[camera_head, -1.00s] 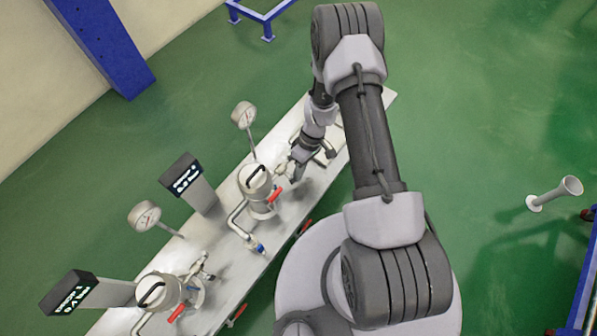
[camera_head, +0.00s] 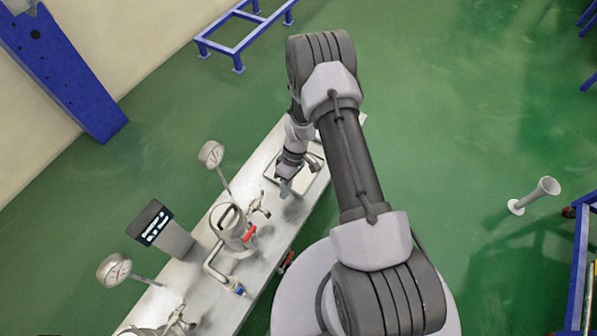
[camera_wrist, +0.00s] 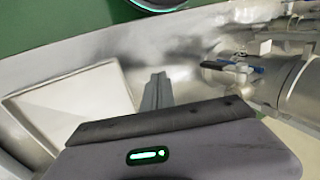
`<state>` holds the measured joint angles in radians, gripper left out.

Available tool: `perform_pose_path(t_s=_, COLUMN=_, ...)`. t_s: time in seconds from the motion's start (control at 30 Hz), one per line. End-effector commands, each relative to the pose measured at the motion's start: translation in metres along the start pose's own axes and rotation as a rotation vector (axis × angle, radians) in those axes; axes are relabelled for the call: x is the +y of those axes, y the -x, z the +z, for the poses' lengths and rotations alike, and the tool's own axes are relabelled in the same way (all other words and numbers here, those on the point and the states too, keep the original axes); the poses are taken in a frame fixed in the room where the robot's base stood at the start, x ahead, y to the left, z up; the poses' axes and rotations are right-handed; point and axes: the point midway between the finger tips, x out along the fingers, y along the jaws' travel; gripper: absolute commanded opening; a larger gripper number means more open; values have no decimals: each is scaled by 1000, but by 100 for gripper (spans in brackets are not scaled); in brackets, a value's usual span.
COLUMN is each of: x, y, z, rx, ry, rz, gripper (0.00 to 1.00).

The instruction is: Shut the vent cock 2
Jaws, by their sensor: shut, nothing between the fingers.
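A metal pressure vessel (camera_head: 232,226) with a black handle on its lid and a red lever (camera_head: 250,234) stands on the long bench. A small cock (camera_head: 259,205) sticks out from its upper right side. In the wrist view, a cock with a blue-ended lever (camera_wrist: 240,67) sits on piping beside the vessel (camera_wrist: 301,88). No label shows which is vent cock 2. My gripper (camera_head: 285,188) is shut and empty, pointing down above the bench, right of the small cock and apart from it. Its fingers (camera_wrist: 156,92) also show in the wrist view, left of the blue-ended lever.
The bench (camera_head: 205,299) also bears a gauge (camera_head: 211,154), a second gauge (camera_head: 114,269), a display post (camera_head: 160,227) and a blue-handled valve (camera_head: 238,289).

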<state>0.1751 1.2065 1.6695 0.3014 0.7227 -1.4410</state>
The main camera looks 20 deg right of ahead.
Motion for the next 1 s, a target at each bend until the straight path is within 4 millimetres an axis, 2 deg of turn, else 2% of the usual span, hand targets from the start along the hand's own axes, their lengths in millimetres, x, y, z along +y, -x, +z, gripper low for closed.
perform_pose_path(t_s=0.03, x=9, y=12, z=0, rx=2, ry=-3, rz=1, gripper=0)
perform_pose_path(t_s=0.1, x=24, y=21, z=0, rx=2, ry=-2, rz=1, gripper=0)
perform_pose_path(t_s=0.23, x=47, y=35, z=0, rx=1, ry=-2, rz=1, gripper=0)
perform_pose_path(t_s=0.4, x=66, y=45, z=0, rx=0, ry=0, rz=1, gripper=0)
perform_pose_path(t_s=0.93, x=70, y=47, z=0, rx=-1, ry=0, rz=0, gripper=0)
perform_pose_path(t_s=1.0, x=68, y=59, z=-4, rx=5, ry=-10, rz=11, gripper=0)
